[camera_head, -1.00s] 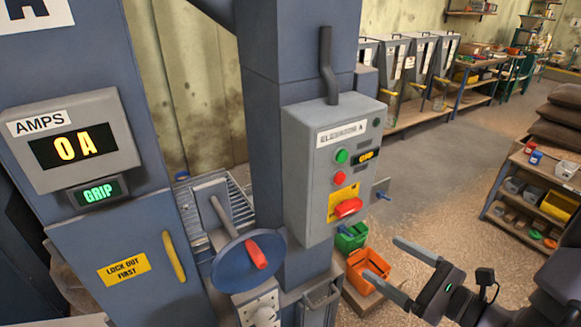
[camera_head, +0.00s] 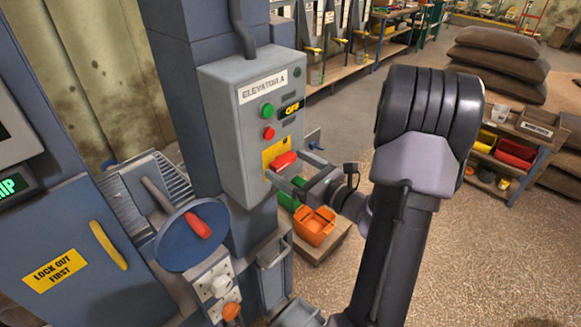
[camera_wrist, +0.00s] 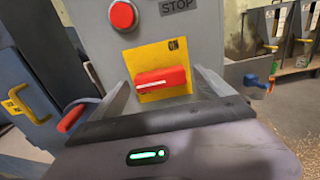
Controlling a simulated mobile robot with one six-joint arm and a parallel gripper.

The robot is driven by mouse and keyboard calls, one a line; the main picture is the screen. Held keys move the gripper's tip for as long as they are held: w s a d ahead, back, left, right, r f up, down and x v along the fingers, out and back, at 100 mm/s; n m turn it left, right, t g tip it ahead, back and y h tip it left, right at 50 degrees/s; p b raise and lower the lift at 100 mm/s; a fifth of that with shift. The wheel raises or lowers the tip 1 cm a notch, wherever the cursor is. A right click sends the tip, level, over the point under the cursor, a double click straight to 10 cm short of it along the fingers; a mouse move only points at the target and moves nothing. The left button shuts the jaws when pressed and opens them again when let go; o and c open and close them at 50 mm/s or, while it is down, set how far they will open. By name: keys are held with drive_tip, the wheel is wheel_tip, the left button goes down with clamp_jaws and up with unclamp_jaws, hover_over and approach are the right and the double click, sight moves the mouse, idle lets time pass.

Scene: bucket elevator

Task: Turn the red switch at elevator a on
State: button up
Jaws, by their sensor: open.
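The red switch (camera_head: 283,160) sits on a yellow plate low on the grey box marked ELEVATOR A (camera_head: 236,150). Its red handle lies roughly crosswise. The small display (camera_head: 291,108) on the box reads OFF in yellow. My gripper (camera_head: 283,178) is open in front of the box, close to the switch. In the wrist view, the red switch (camera_wrist: 160,81) is framed between my two gripper fingers (camera_wrist: 160,92), with nothing held. I cannot tell whether a finger touches it.
A green button (camera_head: 267,110) and a red button (camera_head: 268,133) sit above the switch. A blue disc with a red handle (camera_head: 198,224) stands at left.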

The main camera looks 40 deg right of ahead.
drive_tip(key=c, duration=1.4)
drive_tip(key=shift+o, duration=0.2)
drive_tip(key=shift+r+m+p, duration=0.1)
drive_tip(key=shift+m+p, duration=0.2)
drive_tip(key=shift+p, duration=0.1)
drive_tip(key=m+p, duration=0.2)
drive_tip(key=shift+r+m+p, duration=0.1)
drive_tip(key=shift+m+p, duration=0.3)
drive_tip(key=m+p, duration=0.9)
drive_tip(key=shift+m, duration=0.4)
drive_tip(key=shift+f+m+p, duration=0.2)
drive_tip(key=shift+m+p, duration=1.55)
drive_tip(key=shift+m, duration=0.55)
